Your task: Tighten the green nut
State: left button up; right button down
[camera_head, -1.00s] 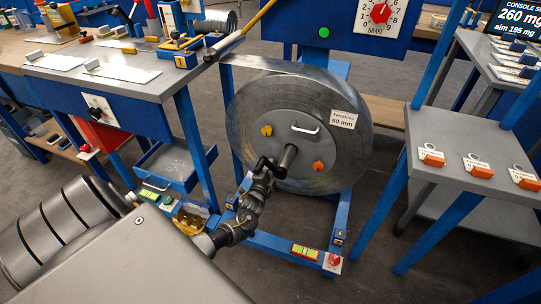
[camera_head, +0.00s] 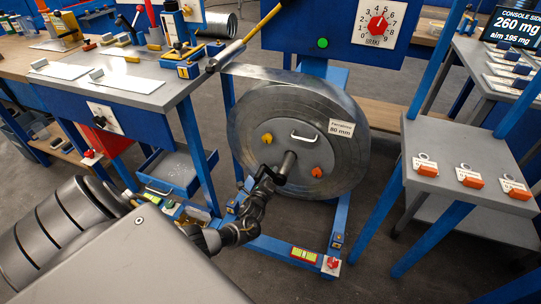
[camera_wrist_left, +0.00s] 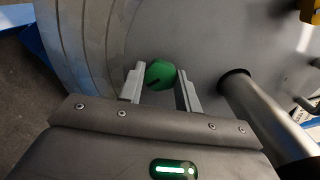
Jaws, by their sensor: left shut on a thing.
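The green nut (camera_wrist_left: 159,74) is a round green knob with a dark slot on the grey face of the coil reel. In the left wrist view it sits between the fingertips of my left gripper (camera_wrist_left: 160,82), which is shut on it. In the head view my left gripper (camera_head: 266,174) reaches the reel (camera_head: 300,130) low on its face, beside the central shaft (camera_head: 287,165). The green nut is hidden there behind the gripper. A yellow nut (camera_head: 266,138) and an orange nut (camera_head: 316,172) show on the same face. My right gripper is not in view.
The shaft (camera_wrist_left: 262,110) juts out close to the right of my left gripper. A handle (camera_head: 303,136) stands on the reel face. A blue stand holds the reel. A workbench (camera_head: 140,90) is left, a grey table with orange-tagged items (camera_head: 470,150) right.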

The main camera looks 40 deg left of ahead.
pick_arm(q)
jog(key=shift+m, duration=0.6)
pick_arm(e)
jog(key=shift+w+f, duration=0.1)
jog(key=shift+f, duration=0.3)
pick_arm(q)
jog(key=o, duration=1)
jog(key=shift+c, duration=0.2)
jog(key=shift+s, duration=0.1)
jog(key=p+v, duration=0.3)
jog(key=v, duration=0.7)
jog(key=shift+s, duration=0.25)
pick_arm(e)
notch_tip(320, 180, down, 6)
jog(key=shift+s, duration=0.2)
pick_arm(q)
jog(key=shift+d, duration=0.15)
